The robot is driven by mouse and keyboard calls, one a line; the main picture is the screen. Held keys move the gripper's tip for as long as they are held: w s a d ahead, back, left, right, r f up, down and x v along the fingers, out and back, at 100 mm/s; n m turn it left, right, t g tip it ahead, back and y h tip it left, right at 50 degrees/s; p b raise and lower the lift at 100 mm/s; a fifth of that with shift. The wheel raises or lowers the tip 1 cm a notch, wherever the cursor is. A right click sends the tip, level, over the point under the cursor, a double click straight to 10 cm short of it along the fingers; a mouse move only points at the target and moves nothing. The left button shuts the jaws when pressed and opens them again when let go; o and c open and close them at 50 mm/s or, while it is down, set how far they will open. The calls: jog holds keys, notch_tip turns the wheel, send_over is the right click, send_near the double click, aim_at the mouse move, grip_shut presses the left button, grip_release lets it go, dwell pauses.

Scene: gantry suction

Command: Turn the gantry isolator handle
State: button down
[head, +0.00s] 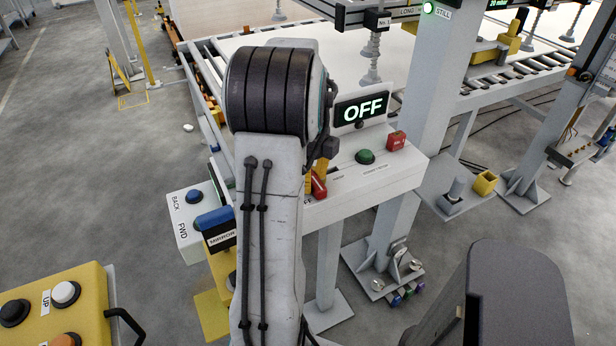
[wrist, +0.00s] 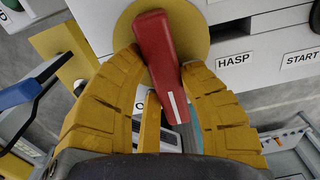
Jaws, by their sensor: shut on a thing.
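The isolator handle is a red bar with a white stripe near one end. In the wrist view the handle (wrist: 156,45) lies on a round yellow plate (wrist: 199,32), tilted with its striped end toward the lower right. The yellow fingers of my gripper (wrist: 160,70) are on either side of it, shut on it. In the head view part of the red handle (head: 318,185) shows beside my arm on the front of the control box (head: 365,185). My arm hides most of the gripper and the plate there. A display (head: 362,108) above the box reads OFF.
A HASP label (wrist: 234,61) is right of the handle. A gantry post (head: 437,90) rises behind.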

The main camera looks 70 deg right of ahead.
jog(key=c, duration=0.7)
grip_release()
jog(key=shift+c, duration=0.2)
jog(key=shift+r, duration=0.1)
notch_tip(320, 180, up, 12)
